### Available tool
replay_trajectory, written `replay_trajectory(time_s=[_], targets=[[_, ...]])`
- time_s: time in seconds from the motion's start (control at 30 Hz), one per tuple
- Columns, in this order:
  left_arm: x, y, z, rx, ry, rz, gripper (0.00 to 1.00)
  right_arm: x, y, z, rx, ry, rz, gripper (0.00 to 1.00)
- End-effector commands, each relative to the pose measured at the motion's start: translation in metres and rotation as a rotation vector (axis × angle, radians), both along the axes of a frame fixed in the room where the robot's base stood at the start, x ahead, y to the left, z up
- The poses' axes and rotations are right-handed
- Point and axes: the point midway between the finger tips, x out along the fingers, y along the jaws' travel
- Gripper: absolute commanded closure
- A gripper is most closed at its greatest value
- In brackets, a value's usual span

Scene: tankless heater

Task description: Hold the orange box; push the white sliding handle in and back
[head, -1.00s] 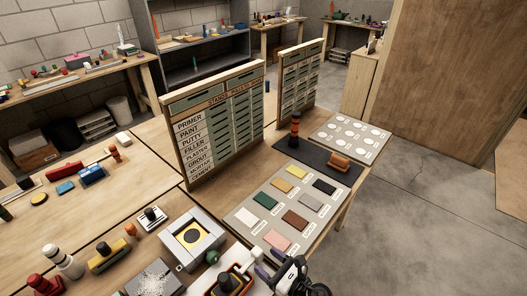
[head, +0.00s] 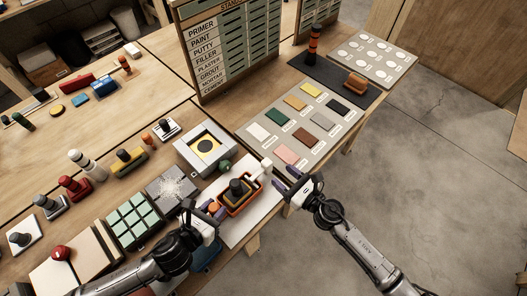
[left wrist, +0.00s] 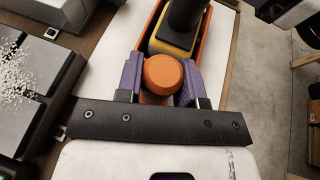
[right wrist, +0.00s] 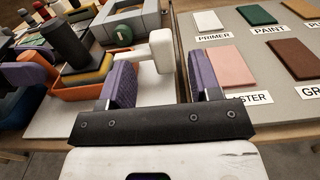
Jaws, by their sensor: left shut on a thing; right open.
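The orange box (head: 240,205) sits on a white board near the table's front edge, with a yellow block and a black knob (head: 237,187) inside. A round orange knob (left wrist: 162,74) is at its near end. My left gripper (left wrist: 160,80) is shut on this knob, with purple fingers on both sides. The white sliding handle (head: 262,170) projects from the box's other end and also shows in the right wrist view (right wrist: 155,55). My right gripper (right wrist: 163,82) is open and empty. The handle's white head lies just beyond its fingertips, nearer the left finger; contact cannot be told.
A grey board of labelled colour samples (head: 322,137) lies just right of the box. A grey frame with a yellow centre (head: 205,150) and a green tile block (head: 133,217) are close by on the left. Open floor (head: 430,150) lies to the right.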

Motion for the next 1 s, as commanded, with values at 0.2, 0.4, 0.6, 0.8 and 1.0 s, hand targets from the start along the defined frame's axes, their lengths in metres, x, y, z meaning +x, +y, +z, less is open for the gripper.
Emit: replay_trajectory(time_s=[0.2, 0.4, 0.6, 0.8, 1.0], targets=[[-0.001, 0.0, -0.003, 0.002, 0.007, 0.0, 0.99, 0.027, 0.031, 0.0, 0.001, -0.001, 0.0, 0.43], [-0.001, 0.0, -0.003, 0.002, 0.006, 0.001, 0.99, 0.046, 0.053, 0.0, 0.001, -0.001, 0.0, 0.43], [-0.001, 0.0, -0.003, 0.002, 0.006, 0.001, 0.99, 0.057, 0.066, 0.0, 0.0, 0.0, -0.001, 0.43], [-0.001, 0.001, -0.003, 0.002, 0.006, 0.001, 0.99, 0.061, 0.071, 0.0, 0.0, 0.0, 0.0, 0.43], [-0.001, 0.001, -0.003, 0.003, 0.005, 0.001, 0.99, 0.061, 0.072, 0.0, -0.001, -0.001, 0.0, 0.43]])
